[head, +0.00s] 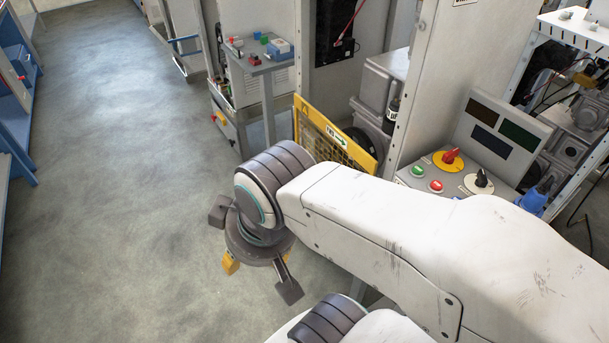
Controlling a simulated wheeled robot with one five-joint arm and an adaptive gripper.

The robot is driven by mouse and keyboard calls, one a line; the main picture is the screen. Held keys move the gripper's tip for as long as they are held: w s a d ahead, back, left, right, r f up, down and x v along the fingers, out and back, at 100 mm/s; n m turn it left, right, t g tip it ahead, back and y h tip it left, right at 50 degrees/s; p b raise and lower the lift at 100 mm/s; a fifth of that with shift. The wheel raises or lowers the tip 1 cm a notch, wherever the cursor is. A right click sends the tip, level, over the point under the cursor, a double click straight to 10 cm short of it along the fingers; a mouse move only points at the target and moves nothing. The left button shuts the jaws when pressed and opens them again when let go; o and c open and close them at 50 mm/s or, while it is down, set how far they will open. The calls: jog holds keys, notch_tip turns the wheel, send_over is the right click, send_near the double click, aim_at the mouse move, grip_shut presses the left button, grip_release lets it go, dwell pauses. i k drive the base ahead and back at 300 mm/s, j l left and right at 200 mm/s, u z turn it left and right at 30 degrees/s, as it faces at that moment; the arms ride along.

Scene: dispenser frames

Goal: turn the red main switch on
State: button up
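The red main switch (451,156) is a rotary handle on a round yellow plate, on the sloping grey control panel (408,180) at the right. Its handle lies slanted across the plate; I cannot read its position marks. My gripper (253,251) hangs over the floor at the end of my white arm, well to the left of the panel and apart from it. Its dark fingers are spread wide, with nothing seen between them. The wrist partly hides the gripper.
Beside the switch are a green button (417,171), a red button (437,186) and a black knob (482,179) on a white plate. Dark screens (491,143) stand behind. A yellow mesh guard (318,126) stands between my gripper and the machines. Floor at left is clear.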

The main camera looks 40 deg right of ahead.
aim_at(448, 157)
jog(key=z, duration=2.85)
